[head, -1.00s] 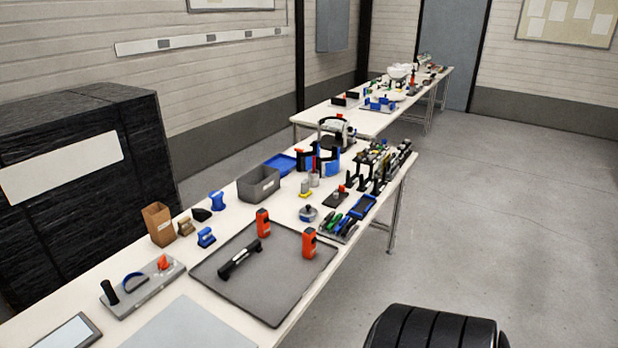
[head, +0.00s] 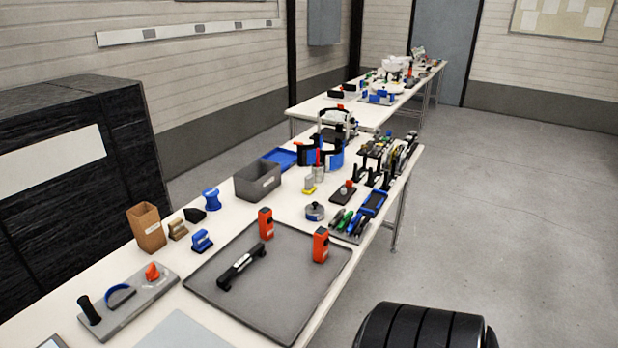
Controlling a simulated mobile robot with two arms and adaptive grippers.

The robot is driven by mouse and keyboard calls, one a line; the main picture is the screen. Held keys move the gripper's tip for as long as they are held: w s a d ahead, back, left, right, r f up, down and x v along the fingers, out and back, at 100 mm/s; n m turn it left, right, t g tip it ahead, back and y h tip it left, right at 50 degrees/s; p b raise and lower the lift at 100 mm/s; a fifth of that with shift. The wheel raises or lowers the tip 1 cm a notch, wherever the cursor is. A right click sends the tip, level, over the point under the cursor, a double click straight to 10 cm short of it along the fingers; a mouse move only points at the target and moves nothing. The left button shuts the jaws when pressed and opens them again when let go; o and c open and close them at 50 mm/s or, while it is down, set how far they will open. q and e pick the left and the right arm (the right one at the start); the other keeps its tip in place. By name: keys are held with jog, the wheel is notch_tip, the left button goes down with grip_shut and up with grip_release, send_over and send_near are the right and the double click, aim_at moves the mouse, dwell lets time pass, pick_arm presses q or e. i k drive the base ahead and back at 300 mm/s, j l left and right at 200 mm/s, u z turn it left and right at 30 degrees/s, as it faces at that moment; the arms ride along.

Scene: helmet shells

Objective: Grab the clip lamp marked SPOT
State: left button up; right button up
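Two upright orange-red blocks with dark parts, possibly clip lamps, stand on the grey tray (head: 225,298). One orange block (head: 265,223) is near the tray's back edge, the other orange block (head: 320,244) near its right edge. A black bar-shaped piece (head: 241,266) with a pale label lies left of them on the tray. No SPOT marking is readable at this size, so I cannot tell which thing bears it. Neither of my grippers is in view.
The long white table (head: 228,224) also holds a brown box (head: 146,228), a grey bin (head: 257,181), a board with a blue arch (head: 130,300) and several tools in a blue-grey tray (head: 360,216). A second table (head: 310,112) stands behind.

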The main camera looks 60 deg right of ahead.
aim_at(319, 251)
jog(key=z, duration=2.05)
jog(key=i+j, duration=0.05)
